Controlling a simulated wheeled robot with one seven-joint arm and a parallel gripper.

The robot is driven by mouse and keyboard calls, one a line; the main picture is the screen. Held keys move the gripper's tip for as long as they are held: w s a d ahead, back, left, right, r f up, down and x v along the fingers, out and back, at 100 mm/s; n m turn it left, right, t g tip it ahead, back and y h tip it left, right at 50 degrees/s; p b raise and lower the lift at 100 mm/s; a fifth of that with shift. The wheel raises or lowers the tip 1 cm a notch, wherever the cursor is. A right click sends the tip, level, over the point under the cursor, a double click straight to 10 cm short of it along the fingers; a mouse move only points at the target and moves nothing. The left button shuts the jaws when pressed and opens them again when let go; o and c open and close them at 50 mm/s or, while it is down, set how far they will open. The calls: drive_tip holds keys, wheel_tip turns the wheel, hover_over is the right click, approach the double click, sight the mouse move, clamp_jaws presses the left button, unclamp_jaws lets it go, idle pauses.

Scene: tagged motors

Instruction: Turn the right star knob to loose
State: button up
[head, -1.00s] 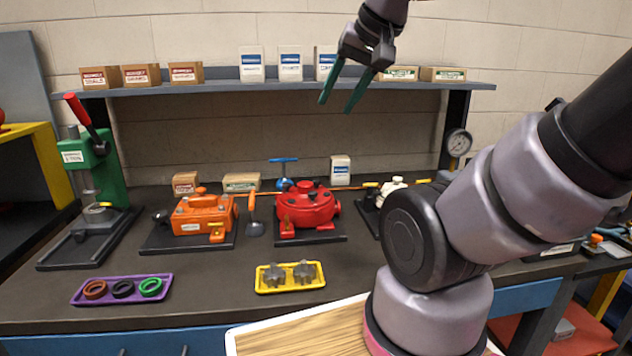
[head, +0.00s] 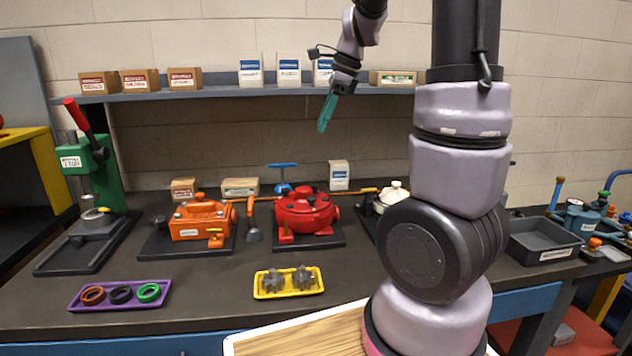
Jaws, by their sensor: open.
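My gripper (head: 325,122) hangs in the air in front of the shelf, above and behind the red housing as it appears in the head view. Its teal fingers point down and left; they overlap in this view, they are open and nothing is between them. The red round housing (head: 305,207) stands on a dark base plate, with small red parts at its front. The orange housing (head: 200,218) stands to its left on its own plate. No star knob or loose marking can be picked out for certain at this size.
A yellow tray (head: 260,291) with two grey toothed parts and a purple tray (head: 78,303) with rings lie at the bench front. A green press (head: 90,165) stands left. Boxes line the shelf (head: 220,90). A grey bin (head: 541,244) sits right. My arm hides the right-middle bench.

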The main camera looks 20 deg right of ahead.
sight(316, 185)
drive_tip(key=w+d+f+m+g+h, duration=0.2)
drive_tip(key=w+d+f+m+h, duration=0.15)
drive_tip(key=w+f+m, duration=0.85)
drive_tip(key=shift+m, duration=0.6)
drive_tip(key=f, duration=0.3)
drive_tip(key=w+f, duration=0.1)
drive_tip(key=f, duration=0.6)
drive_tip(key=shift+w+a, duration=0.2)
drive_tip(key=shift+a, duration=0.2)
clamp_jaws()
